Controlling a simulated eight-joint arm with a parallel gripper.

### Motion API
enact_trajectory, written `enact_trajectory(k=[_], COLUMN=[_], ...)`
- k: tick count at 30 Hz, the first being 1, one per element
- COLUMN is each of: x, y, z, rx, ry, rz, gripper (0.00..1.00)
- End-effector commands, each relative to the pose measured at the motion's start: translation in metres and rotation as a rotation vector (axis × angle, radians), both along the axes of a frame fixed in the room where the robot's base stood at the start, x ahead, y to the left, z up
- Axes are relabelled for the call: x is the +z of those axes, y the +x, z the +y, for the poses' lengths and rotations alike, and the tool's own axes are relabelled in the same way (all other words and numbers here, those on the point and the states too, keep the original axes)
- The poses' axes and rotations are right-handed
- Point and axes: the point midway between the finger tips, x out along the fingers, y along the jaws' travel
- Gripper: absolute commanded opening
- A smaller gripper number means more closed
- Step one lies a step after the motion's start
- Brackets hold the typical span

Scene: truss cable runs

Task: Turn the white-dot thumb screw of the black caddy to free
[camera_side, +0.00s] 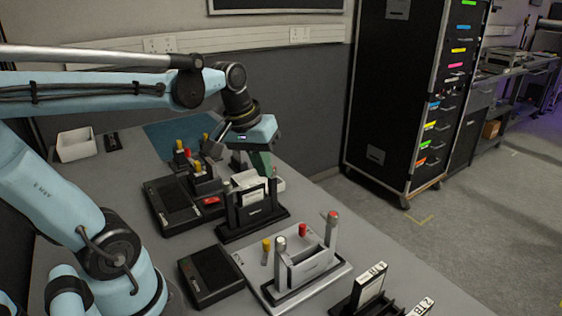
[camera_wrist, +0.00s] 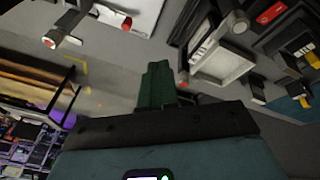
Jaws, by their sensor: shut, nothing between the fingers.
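The black caddy (camera_side: 252,226) stands mid-table in the side view, with a pale labelled block (camera_side: 250,183) upright in it. My gripper (camera_side: 263,168) has green fingers, just behind the pale block and above the table. In the wrist view my gripper (camera_wrist: 158,68) is shut and empty, apart from the knob. Its fingertips are partly hidden in the side view.
A silver caddy (camera_side: 325,275) with upright posts stands in front, beside a flat black box (camera_side: 210,275). A black unit (camera_side: 172,207) with yellow and red knobs is at left. Card holders (camera_side: 370,288) stand at the front right. A tall drawer case (camera_side: 395,100) stands beyond the table.

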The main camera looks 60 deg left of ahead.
Motion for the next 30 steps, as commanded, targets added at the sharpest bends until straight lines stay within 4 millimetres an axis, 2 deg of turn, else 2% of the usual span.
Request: enact_trajectory(k=[1, 9, 15, 21, 26, 30], x=[0.006, 0.027, 0.035, 0.036, 0.026, 0.008], y=[0.003, -0.005, -0.02, -0.028, -0.029, -0.029], z=[0.019, 0.103, 0.151, 0.167, 0.163, 0.156], rx=[0.103, 0.588, 0.836, 0.925, 0.928, 0.926], ry=[-0.047, -0.307, -0.454, -0.512, -0.513, -0.512], rz=[0.048, 0.292, 0.423, 0.475, 0.479, 0.478], gripper=[0.0, 0.0, 0.0, 0.0, 0.0, 0.0])
